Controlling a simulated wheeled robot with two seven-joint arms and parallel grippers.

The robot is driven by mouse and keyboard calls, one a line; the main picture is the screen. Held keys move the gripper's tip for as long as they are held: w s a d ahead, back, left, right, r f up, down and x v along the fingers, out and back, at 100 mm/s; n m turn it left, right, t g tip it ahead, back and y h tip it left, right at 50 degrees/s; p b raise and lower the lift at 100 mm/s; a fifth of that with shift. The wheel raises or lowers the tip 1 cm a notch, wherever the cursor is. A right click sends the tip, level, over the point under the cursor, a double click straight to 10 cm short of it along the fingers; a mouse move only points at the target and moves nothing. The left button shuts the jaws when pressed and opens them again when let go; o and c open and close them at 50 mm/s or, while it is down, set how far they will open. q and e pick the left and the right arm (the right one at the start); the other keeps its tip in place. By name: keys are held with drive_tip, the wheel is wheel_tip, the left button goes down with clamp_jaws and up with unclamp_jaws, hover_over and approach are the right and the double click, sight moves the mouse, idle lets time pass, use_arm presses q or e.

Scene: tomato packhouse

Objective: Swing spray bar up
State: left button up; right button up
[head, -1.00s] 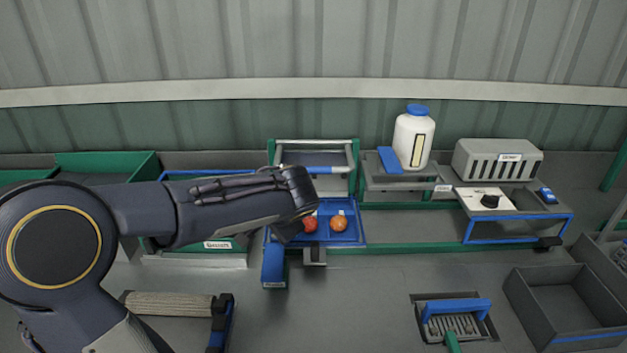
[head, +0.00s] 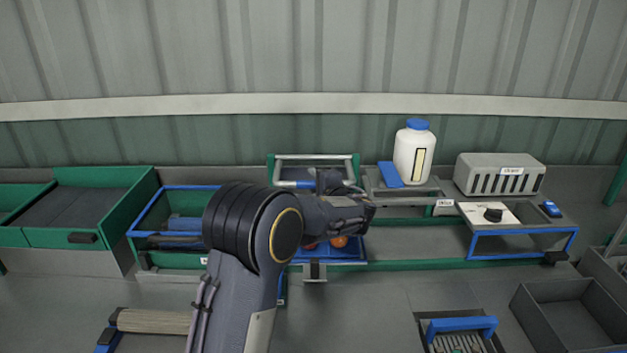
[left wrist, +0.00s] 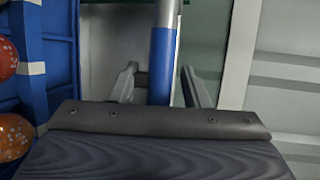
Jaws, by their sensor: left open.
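The spray bar (head: 293,184) is a silver bar with a blue sleeve, low in a green-posted frame behind the blue tray. My left arm hides its right part in the head view. My left gripper (head: 327,181) is at the bar, pointing toward the back wall. In the left wrist view the blue sleeve (left wrist: 162,62) runs between the two open fingers (left wrist: 160,88), with one finger on each side. I see a gap beside the sleeve and no clear grip on it. My right gripper is not in view.
A blue tray (head: 352,262) with red and orange tomatoes (head: 339,242) sits in front of the frame, partly behind my arm. A white bottle (head: 412,158) and a grey vented box (head: 498,175) stand to the right. Green bins (head: 115,230) are at the left.

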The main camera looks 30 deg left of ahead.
use_arm(q)
drive_tip(key=shift+w+a+f, duration=0.15)
drive_tip(key=shift+w+a, duration=0.2)
drive_tip(key=shift+a, duration=0.15)
clamp_jaws()
